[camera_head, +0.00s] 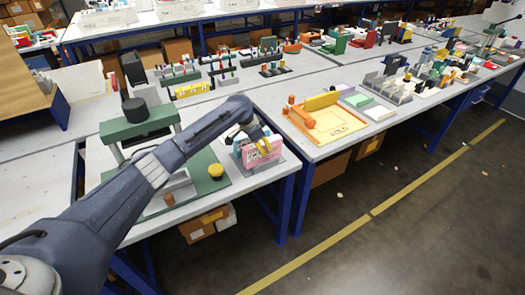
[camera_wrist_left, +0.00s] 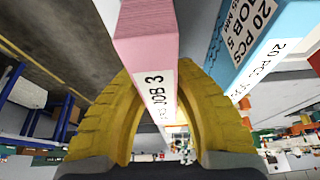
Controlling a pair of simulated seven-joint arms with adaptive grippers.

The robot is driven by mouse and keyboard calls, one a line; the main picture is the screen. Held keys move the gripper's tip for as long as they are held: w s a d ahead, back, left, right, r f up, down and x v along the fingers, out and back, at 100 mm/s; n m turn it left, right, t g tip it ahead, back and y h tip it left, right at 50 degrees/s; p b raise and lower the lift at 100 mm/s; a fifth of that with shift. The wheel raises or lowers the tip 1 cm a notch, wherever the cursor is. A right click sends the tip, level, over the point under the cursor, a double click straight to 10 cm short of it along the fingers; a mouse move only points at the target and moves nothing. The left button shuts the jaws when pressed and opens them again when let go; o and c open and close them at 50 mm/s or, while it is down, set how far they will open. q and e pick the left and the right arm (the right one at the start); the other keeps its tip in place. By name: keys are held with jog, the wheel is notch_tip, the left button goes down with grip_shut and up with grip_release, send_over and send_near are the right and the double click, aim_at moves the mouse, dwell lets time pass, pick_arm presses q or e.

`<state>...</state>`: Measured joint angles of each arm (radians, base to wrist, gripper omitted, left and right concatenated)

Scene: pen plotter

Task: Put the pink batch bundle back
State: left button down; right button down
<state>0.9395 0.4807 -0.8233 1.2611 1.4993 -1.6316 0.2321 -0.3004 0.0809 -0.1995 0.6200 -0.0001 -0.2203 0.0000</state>
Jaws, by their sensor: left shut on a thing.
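My left gripper (camera_head: 264,146) is shut on the pink batch bundle (camera_head: 253,159) at the right end of the table on the left. In the left wrist view the yellow fingers (camera_wrist_left: 158,98) close on both sides of the pink bundle (camera_wrist_left: 146,55), which has a white label reading JOB 3. A light blue bundle (camera_wrist_left: 250,50), labelled 20 PCS JOB 5, stands just to its right in that view. In the head view the bundles are at a grey holder (camera_head: 280,168), partly hidden by my arm and fingers. I cannot tell whether the pink bundle touches the holder's base. My right gripper is not in view.
An orange tray (camera_head: 325,124) lies on the table to the right. Racks of small parts (camera_head: 180,72) stand behind. The table's front edge is close to the holder.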

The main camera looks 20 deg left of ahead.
pick_arm(q)
jog(key=shift+f, duration=0.8)
jog(key=shift+f, duration=0.15)
jog(key=c, duration=1.2)
grip_release()
